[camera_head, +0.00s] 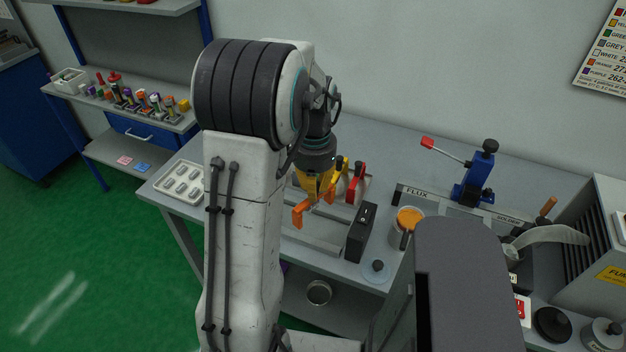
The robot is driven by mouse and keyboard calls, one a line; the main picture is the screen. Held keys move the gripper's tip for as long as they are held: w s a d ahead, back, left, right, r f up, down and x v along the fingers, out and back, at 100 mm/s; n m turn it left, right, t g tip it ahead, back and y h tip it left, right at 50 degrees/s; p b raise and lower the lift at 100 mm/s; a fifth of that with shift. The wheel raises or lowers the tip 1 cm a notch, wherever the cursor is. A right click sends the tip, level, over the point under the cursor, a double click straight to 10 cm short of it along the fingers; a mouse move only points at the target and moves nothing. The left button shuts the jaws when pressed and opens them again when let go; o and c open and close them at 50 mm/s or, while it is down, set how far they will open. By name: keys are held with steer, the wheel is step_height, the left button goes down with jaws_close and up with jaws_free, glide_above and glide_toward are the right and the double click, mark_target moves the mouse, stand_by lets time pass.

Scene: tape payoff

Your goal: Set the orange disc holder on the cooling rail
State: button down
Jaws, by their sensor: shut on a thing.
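My gripper (315,192), with yellow fingers, points down over the workbench behind my arm. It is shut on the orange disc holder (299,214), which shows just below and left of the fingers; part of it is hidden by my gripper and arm. A grey rail-like fixture (318,240) lies on the bench below the holder, its left part hidden by my arm. I cannot tell whether this is the cooling rail, or whether the holder touches it.
A red holder (357,184) and a yellow holder (341,172) stand close to the right of my gripper. A black box (360,234) and an orange-topped can (408,222) stand further right. A white tray (180,181) lies at the bench's left end.

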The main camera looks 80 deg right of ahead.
mark_target(329, 196)
steer(key=d+n, duration=0.1)
steer(key=n, duration=0.2)
steer(key=d+n, duration=0.1)
steer(key=shift+d+f, duration=0.25)
steer(key=shift+d, duration=0.05)
step_height(329, 196, down, 6)
steer(key=b, duration=0.5)
steer(key=shift+f+b, duration=0.3)
steer(key=shift+f, duration=0.1)
stand_by(1.5)
steer(key=c, duration=0.6)
jaws_free()
steer(key=shift+r, duration=0.15)
